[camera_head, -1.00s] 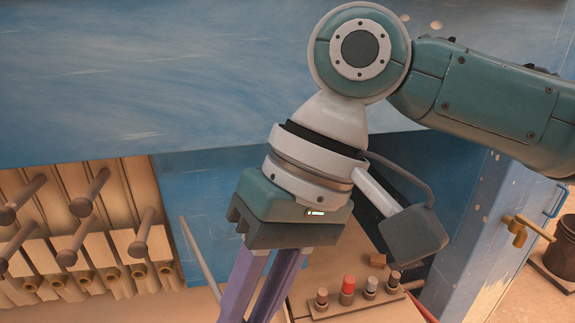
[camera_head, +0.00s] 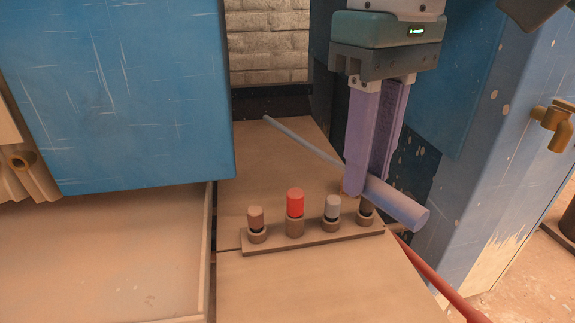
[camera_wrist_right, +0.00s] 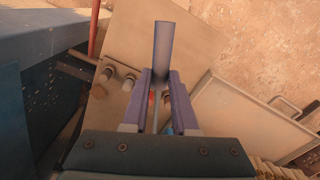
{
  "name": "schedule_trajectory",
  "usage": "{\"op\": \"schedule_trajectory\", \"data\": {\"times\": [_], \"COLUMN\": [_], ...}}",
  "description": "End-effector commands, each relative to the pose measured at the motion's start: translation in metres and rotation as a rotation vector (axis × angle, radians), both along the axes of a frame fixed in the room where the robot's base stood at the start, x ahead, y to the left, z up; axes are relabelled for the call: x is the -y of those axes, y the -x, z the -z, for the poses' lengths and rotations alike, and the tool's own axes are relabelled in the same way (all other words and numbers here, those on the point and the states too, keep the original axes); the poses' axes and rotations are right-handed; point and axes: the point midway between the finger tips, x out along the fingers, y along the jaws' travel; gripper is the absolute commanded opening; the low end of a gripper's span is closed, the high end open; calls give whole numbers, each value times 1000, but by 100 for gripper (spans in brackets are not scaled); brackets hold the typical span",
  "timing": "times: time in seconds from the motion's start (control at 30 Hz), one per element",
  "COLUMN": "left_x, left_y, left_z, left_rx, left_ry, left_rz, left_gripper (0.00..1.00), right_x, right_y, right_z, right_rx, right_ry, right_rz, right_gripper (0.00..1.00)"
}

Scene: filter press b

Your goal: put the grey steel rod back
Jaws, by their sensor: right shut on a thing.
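The grey steel rod (camera_head: 402,204) is long and thin with a thicker cylindrical end. My right gripper (camera_head: 368,185), with purple fingers, is shut on it near the thick end. The rod slants across the head view, its thin end at the back left and its thick end at the front right. It is over the right end of a low rack (camera_head: 310,237) and looks to be above the bench. In the right wrist view the thick end (camera_wrist_right: 164,42) sticks out beyond the fingertips (camera_wrist_right: 161,80). My left gripper is not in view.
The rack holds several short pegs, among them a brown one (camera_head: 255,217), a red one (camera_head: 295,203) and a grey one (camera_head: 333,207). A large blue block (camera_head: 120,90) stands left. A blue post with a brass tap (camera_head: 553,122) stands right. The bench front (camera_head: 310,285) is clear.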

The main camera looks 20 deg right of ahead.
Motion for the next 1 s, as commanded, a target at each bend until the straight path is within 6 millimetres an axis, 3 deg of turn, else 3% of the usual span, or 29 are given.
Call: {"op": "schedule_trajectory", "data": {"times": [0.4,1.0], "left_x": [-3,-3], "left_y": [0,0], "left_z": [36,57], "left_rx": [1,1], "left_ry": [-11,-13], "left_rz": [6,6], "left_gripper": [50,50], "right_x": [0,0], "right_y": [1,1], "right_z": [120,189], "right_rx": [-4,-1], "right_ry": [1,0], "right_rz": [0,-1], "right_gripper": [0,0]}}
